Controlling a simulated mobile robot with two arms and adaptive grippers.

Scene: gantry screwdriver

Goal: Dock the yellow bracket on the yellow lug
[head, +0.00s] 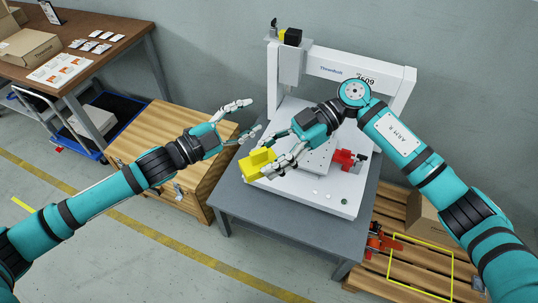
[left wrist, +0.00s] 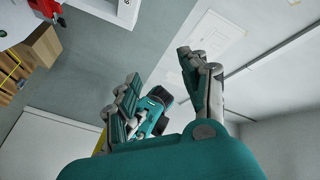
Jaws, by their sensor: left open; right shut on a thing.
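The yellow bracket (head: 257,163) is a blocky piece at the front left of the white gantry machine's bed, in the head view. My right gripper (head: 272,160) is shut on it from the right, and its fingers cover part of it. I cannot tell whether the bracket touches the bed. A small yellow part (head: 282,34) shows beside a black block on top of the gantry's left post; I cannot tell if it is the yellow lug. My left gripper (head: 251,117) is open and empty, left of the gantry and above the bracket in the picture. Its spread fingers fill the left wrist view (left wrist: 158,68).
The gantry machine (head: 335,205) stands on a grey table (head: 240,200). A red part (head: 345,158) with a dark end sits on its bed, right of my right gripper. A wooden cabinet (head: 165,135) is at left. A pallet (head: 410,270) with a red tool and box is at right.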

